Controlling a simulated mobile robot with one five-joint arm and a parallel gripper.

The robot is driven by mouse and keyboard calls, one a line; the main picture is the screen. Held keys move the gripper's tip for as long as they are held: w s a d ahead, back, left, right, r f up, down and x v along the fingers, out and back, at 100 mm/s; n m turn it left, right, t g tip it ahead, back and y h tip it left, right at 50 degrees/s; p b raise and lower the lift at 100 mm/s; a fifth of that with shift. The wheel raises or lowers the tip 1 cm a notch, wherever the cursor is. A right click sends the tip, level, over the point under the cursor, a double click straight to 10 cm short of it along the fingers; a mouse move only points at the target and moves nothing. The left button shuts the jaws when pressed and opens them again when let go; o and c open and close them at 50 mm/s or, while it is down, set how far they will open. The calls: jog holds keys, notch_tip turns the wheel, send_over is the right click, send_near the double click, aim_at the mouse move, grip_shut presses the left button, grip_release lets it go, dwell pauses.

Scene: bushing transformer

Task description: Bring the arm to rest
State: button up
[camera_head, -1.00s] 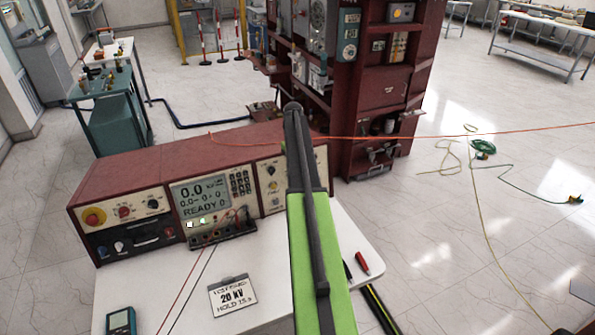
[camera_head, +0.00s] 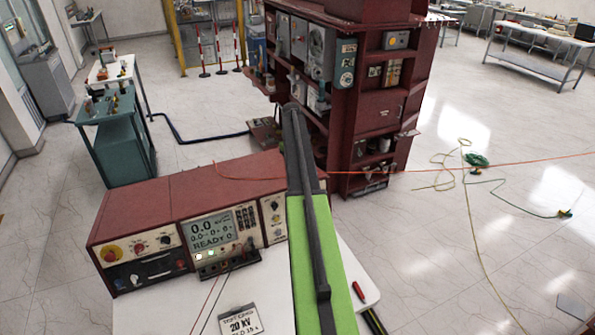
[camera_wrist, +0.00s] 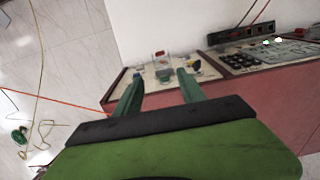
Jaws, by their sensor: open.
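My arm, green and black, reaches up through the middle of the head view, in front of the red test console (camera_head: 185,205). My gripper (camera_wrist: 160,80) shows in the wrist view with its two green fingers apart and nothing between them. Beyond the fingers is the console's panel (camera_wrist: 165,70) with its knobs and switches. I cannot tell how far the fingers are from the panel. In the head view the gripper's fingers cannot be made out.
The console stands on a white table (camera_head: 160,310) with a 20 kV sign (camera_head: 240,322) and a red-handled tool (camera_head: 358,290). A tall dark red cabinet (camera_head: 370,110) stands behind. An orange cable (camera_head: 450,168) crosses the view.

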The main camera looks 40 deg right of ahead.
dwell(0.4)
jog(key=w+a+f+n+b, duration=0.1)
jog(key=w+a+f+b, duration=0.2)
jog(key=a, duration=0.6)
jog(key=w+a+f+n+b, duration=0.2)
jog(key=a+f+b, duration=0.1)
jog(key=a, duration=0.6)
jog(key=w+a+f+n+b, duration=0.1)
jog(key=w+a+f+b, duration=0.2)
jog(key=a, duration=0.6)
jog(key=s+a+f+n+b, duration=0.1)
jog(key=s+a+f+b, duration=0.15)
jog(key=a, duration=0.45)
jog(key=s+a+f+h+b, duration=0.1)
jog(key=s+a, duration=0.2)
jog(key=a, duration=0.3)
jog(key=s+a+f+n+b, duration=0.1)
jog(key=s+a+f+b, duration=0.1)
jog(key=a, duration=0.5)
jog(key=s+a+f+m+t+b, duration=0.1)
jog(key=s+a+t, duration=0.1)
jog(key=s+a, duration=0.6)
jog(key=shift+s+f+m, duration=0.25)
jog(key=shift+s+m, duration=0.15)
jog(key=shift+s, duration=1.35)
